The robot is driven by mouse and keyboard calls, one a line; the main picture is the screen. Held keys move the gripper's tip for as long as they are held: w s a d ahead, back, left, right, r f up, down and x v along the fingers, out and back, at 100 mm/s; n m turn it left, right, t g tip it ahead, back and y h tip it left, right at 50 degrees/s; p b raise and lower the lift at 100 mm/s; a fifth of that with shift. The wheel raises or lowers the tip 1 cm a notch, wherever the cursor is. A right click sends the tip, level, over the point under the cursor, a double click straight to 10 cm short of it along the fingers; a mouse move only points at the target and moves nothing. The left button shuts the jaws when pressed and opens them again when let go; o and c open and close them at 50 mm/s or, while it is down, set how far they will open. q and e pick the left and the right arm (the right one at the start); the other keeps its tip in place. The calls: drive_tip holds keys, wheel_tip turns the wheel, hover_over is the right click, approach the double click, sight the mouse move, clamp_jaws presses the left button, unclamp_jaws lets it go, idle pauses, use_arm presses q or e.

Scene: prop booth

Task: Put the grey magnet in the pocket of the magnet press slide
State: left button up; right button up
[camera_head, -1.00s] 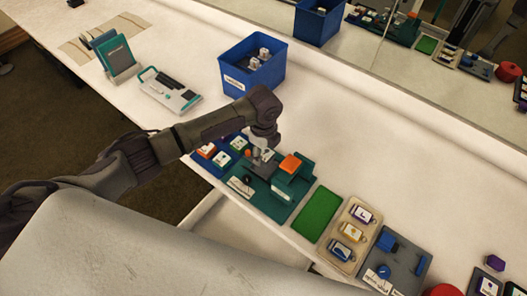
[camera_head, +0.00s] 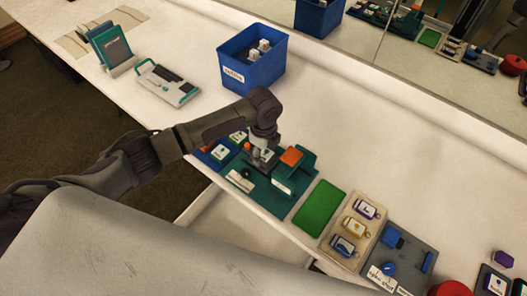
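The magnet press (camera_head: 262,196) is a dark green base near the table's front edge, with an orange-topped block (camera_head: 291,156) at its right rear. My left gripper (camera_head: 262,156) points down over the press's slide (camera_head: 266,166), just left of the orange block. Its fingers are small and dark against the slide, so I cannot tell whether they are open or shut. I cannot make out the grey magnet or the slide's pocket. My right gripper is not in view.
A blue tray with labelled pieces (camera_head: 218,153) sits left of the press, partly behind my arm. Right of it lie a green mat (camera_head: 320,206), a beige tray of tags (camera_head: 351,259) and a grey board (camera_head: 414,263). A blue bin (camera_head: 251,72) stands behind; the table's middle is clear.

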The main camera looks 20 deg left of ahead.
use_arm(q)
drive_tip(key=o, duration=0.3)
drive_tip(key=shift+o, duration=0.2)
wheel_tip(320, 180, up, 12)
idle(0.4)
idle(0.3)
